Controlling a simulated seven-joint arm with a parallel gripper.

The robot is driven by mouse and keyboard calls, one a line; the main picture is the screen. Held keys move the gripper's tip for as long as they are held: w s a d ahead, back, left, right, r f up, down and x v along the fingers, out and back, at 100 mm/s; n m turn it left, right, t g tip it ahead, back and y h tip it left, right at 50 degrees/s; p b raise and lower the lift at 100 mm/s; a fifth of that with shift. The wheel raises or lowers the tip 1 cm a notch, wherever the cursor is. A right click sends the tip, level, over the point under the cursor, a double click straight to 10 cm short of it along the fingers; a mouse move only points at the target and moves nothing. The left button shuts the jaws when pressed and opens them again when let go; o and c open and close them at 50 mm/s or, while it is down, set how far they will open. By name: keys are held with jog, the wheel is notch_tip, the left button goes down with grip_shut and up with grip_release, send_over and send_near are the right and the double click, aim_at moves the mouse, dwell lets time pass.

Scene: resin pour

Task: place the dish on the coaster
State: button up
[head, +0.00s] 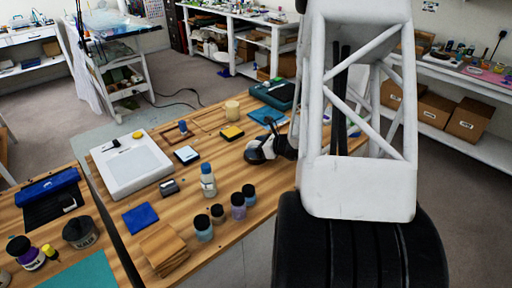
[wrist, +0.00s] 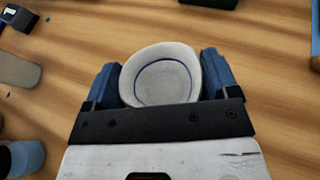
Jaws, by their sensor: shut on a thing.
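The dish (wrist: 163,82), a pale, round, shallow bowl with a dark blue ring inside, is in the middle of the wrist view. My gripper (wrist: 160,68) has its blue fingers against the left and right sides of the dish, shut on it. The dish looks level above the wooden table; I cannot tell how high it is. In the head view I cannot make out the dish. A flat blue square (head: 141,218) and a blue flat piece (head: 266,115) lie on the table; I cannot tell whether either is the coaster.
Several capped bottles and jars stand near the table's front, among them a blue-capped bottle (head: 208,181). A white tray (head: 131,164) lies at left, a stack of brown pieces (head: 165,250) at the front.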

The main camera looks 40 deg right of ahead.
jog(key=shift+f, duration=0.1)
jog(key=o, duration=0.8)
jog(key=shift+v, duration=0.8)
jog(key=shift+r+v, duration=0.2)
jog(key=shift+v, duration=5.1)
jog(key=shift+w+a, duration=0.1)
